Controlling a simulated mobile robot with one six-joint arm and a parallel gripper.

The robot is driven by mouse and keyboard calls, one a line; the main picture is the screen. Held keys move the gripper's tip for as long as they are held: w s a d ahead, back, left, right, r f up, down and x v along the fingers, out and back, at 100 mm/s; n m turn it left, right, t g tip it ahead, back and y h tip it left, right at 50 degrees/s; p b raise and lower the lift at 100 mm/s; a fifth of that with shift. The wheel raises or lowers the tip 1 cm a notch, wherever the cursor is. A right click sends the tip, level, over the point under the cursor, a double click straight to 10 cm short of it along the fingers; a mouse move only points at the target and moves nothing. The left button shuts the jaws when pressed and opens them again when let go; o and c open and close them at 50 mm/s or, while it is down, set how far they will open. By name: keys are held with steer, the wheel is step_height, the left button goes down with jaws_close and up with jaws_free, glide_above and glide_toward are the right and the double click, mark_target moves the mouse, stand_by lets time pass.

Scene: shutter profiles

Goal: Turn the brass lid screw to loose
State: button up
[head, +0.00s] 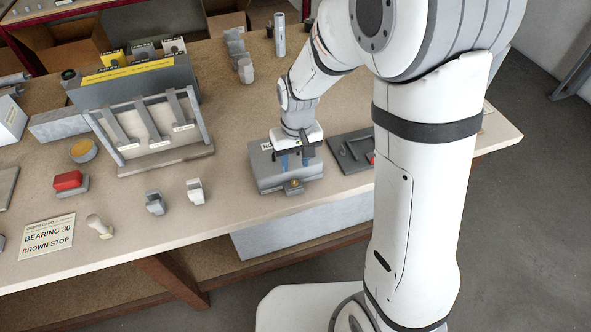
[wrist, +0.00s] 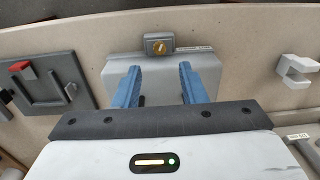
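The grey box (head: 264,178) stands near the front edge of the bench, with a flat lid top. A small grey block sticks out of its side and carries the brass lid screw (wrist: 159,46), a round brass head with a slot. The screw (head: 294,184) is tiny in the head view, so its setting is hard to read. My gripper (wrist: 160,68) is over the box, its two blue fingers apart with nothing between them. The fingertips point toward the screw but are short of it in the wrist view. In the head view my gripper (head: 292,162) partly hides the lid.
A dark plate with slots and a red piece (wrist: 45,85) lies beside the box. A pale bracket (wrist: 297,70) stands on the box's other side. Behind are a rack of grey levers (head: 155,125) and several small blocks.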

mark_target(295, 182)
step_height(295, 182, down, 7)
steer(key=shift+p, duration=0.45)
jaws_close()
